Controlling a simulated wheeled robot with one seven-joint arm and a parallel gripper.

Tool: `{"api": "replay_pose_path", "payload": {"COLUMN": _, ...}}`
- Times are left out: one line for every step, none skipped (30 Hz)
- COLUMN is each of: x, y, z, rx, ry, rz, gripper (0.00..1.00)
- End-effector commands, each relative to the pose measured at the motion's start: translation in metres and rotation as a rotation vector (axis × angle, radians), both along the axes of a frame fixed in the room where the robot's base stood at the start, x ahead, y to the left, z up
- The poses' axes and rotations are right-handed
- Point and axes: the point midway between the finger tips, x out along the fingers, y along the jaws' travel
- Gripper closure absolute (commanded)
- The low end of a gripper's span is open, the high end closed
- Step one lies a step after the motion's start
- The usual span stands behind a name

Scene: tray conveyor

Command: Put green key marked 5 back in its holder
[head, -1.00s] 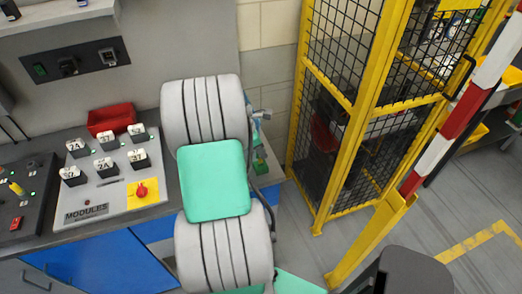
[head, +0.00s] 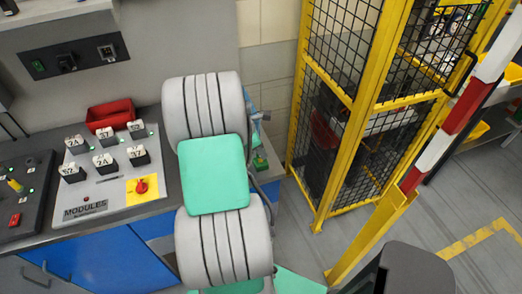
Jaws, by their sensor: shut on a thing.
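My arm, with its large grey links and green panel, fills the middle of the head view. My gripper is not visible; the arm hides that area. No key marked 5 can be made out. A small green piece (head: 260,161) shows just right of my arm at the console's right end; I cannot tell whether it is the key or part of a holder. A small grey metal fitting (head: 258,116) stands above it, partly covered by my arm.
A sloped grey panel labelled MODULES (head: 87,210) carries several numbered black modules and a red knob on a yellow plate (head: 142,186). A red bin (head: 109,115) stands behind it. A yellow mesh fence (head: 318,190) and a red-white barrier (head: 462,105) stand to the right.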

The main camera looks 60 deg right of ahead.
Motion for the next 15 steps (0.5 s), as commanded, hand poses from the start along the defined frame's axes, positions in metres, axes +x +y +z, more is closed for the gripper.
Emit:
{"api": "replay_pose_path", "payload": {"x": 0.0, "y": 0.0, "z": -0.002, "rx": 0.0, "ry": 0.0, "rz": 0.0, "gripper": 1.0}}
{"api": "replay_pose_path", "payload": {"x": 0.0, "y": 0.0, "z": -0.003, "rx": 0.0, "ry": 0.0, "rz": 0.0, "gripper": 1.0}}
{"api": "replay_pose_path", "payload": {"x": 0.0, "y": 0.0, "z": -0.004, "rx": 0.001, "ry": 0.001, "rz": 0.0, "gripper": 1.0}}
{"api": "replay_pose_path", "payload": {"x": 0.0, "y": 0.0, "z": -0.004, "rx": 0.001, "ry": 0.001, "rz": 0.0, "gripper": 1.0}}
{"api": "replay_pose_path", "payload": {"x": 0.0, "y": 0.0, "z": -0.005, "rx": 0.001, "ry": 0.001, "rz": 0.0, "gripper": 1.0}}
{"api": "replay_pose_path", "payload": {"x": 0.0, "y": 0.0, "z": -0.006, "rx": 0.001, "ry": 0.001, "rz": 0.0, "gripper": 1.0}}
{"api": "replay_pose_path", "payload": {"x": 0.0, "y": 0.0, "z": -0.007, "rx": 0.001, "ry": 0.001, "rz": 0.0, "gripper": 1.0}}
{"api": "replay_pose_path", "payload": {"x": 0.0, "y": 0.0, "z": -0.008, "rx": 0.001, "ry": 0.0, "rz": 0.0, "gripper": 1.0}}
{"api": "replay_pose_path", "payload": {"x": 0.0, "y": 0.0, "z": -0.009, "rx": 0.001, "ry": 0.0, "rz": 0.0, "gripper": 1.0}}
{"api": "replay_pose_path", "payload": {"x": 0.0, "y": 0.0, "z": -0.01, "rx": 0.001, "ry": 0.0, "rz": 0.0, "gripper": 1.0}}
{"api": "replay_pose_path", "payload": {"x": 0.0, "y": 0.0, "z": -0.01, "rx": 0.001, "ry": 0.0, "rz": 0.0, "gripper": 1.0}}
{"api": "replay_pose_path", "payload": {"x": 0.0, "y": 0.0, "z": -0.011, "rx": 0.002, "ry": 0.001, "rz": -0.001, "gripper": 1.0}}
{"api": "replay_pose_path", "payload": {"x": 0.0, "y": 0.0, "z": -0.012, "rx": 0.002, "ry": 0.001, "rz": -0.001, "gripper": 1.0}}
{"api": "replay_pose_path", "payload": {"x": 0.0, "y": 0.0, "z": -0.013, "rx": 0.002, "ry": 0.001, "rz": -0.001, "gripper": 1.0}}
{"api": "replay_pose_path", "payload": {"x": 0.0, "y": 0.0, "z": -0.014, "rx": 0.002, "ry": 0.001, "rz": -0.001, "gripper": 1.0}}
